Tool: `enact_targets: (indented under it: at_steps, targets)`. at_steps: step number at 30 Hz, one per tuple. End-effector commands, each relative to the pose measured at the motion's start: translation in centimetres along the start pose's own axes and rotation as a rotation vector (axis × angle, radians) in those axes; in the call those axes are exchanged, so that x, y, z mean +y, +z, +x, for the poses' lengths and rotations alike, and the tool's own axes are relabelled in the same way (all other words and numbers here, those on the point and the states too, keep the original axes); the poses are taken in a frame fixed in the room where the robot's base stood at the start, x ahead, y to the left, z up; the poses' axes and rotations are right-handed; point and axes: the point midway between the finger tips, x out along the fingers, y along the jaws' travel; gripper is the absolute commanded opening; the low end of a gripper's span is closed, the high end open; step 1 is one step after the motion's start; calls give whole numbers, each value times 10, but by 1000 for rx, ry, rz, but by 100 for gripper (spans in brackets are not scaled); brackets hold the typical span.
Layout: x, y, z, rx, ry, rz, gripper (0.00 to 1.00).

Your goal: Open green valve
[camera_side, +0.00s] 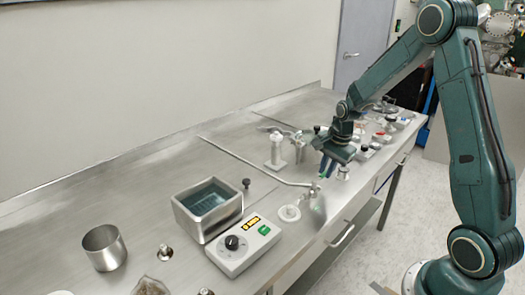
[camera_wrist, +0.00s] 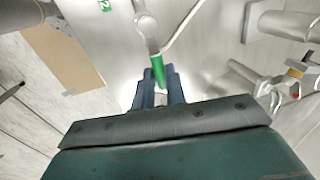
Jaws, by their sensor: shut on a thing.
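The green valve (camera_wrist: 158,70) has a green handle, seen in the wrist view at the end of a pale metal fitting. My gripper (camera_wrist: 160,92) has its two blue fingers on either side of the green handle, shut on it. In the side view my gripper (camera_side: 324,169) points down at the bench near the end of the long metal tube (camera_side: 260,167). The green handle is small there and partly hidden by the fingers.
A water bath (camera_side: 207,207) with a control box (camera_side: 245,243) stands left of my gripper on the steel bench (camera_side: 130,190). A metal beaker (camera_side: 104,248) is farther left. A white cylinder on a stand (camera_side: 277,150) is just left of the gripper. Several small items crowd the bench behind it.

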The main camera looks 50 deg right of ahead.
Motion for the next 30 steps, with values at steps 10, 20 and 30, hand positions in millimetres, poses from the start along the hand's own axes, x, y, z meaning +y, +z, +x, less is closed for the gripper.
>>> enact_targets:
  at_steps: [10,20,30]
  targets:
    - [1,0,0,0,2,1,35]
    - [0,0,-1,0,1,0,35]
    - [-1,0,-23,2,-2,0,35]
